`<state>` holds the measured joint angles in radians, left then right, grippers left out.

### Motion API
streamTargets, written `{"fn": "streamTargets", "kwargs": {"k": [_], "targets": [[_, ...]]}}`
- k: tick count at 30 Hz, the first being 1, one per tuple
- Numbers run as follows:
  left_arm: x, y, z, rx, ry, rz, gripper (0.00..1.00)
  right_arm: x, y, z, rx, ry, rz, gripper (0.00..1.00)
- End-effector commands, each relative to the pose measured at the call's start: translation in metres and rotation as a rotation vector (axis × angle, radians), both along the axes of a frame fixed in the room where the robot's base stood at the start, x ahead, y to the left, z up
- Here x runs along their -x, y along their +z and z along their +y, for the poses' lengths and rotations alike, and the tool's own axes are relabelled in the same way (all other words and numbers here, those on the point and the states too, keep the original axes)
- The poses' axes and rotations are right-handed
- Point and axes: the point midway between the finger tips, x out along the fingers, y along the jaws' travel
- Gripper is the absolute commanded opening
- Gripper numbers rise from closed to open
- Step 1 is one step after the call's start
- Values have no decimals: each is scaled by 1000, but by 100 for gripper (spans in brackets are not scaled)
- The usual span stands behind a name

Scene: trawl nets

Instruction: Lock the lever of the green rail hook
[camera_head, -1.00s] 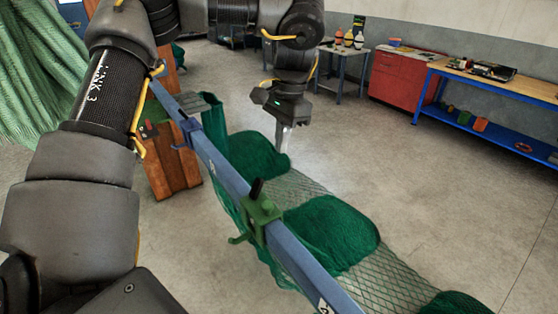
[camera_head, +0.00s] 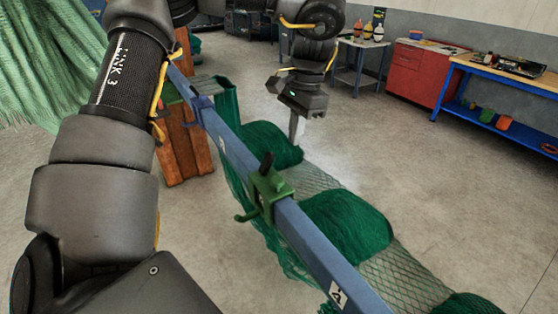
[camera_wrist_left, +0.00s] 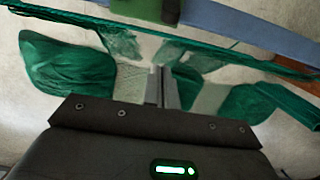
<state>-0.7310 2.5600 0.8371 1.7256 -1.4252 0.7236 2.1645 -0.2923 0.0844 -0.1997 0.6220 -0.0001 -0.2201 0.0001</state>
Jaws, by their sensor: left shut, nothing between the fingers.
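The green rail hook (camera_head: 270,196) sits on the blue rail, with a small black-handled lever (camera_head: 266,163) sticking up from its top. A green arm of the hook reaches out to the left below the rail. My left gripper (camera_head: 297,128) is shut and empty, pointing down beyond the rail, apart from the hook. In the left wrist view its closed fingers (camera_wrist_left: 162,88) show over the floor between pieces of green net. My right gripper is not in view.
The blue rail (camera_head: 312,243) runs diagonally, with green netting (camera_head: 345,226) hanging along it. A blue clamp (camera_head: 201,108) and a wooden post (camera_head: 184,148) stand near its far end. A workbench (camera_head: 505,82) and red cabinet (camera_head: 414,75) are at the back right. Floor to the right is clear.

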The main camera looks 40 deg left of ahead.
Motion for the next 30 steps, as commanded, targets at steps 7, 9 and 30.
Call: {"fn": "streamTargets", "kwargs": {"k": [7,9,30], "targets": [[11,-37,4,-3,-2,3,0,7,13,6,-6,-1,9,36],[21,-29,7,-3,-1,0,0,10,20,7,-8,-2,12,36],[41,-24,12,1,1,1,0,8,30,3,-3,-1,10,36]]}}
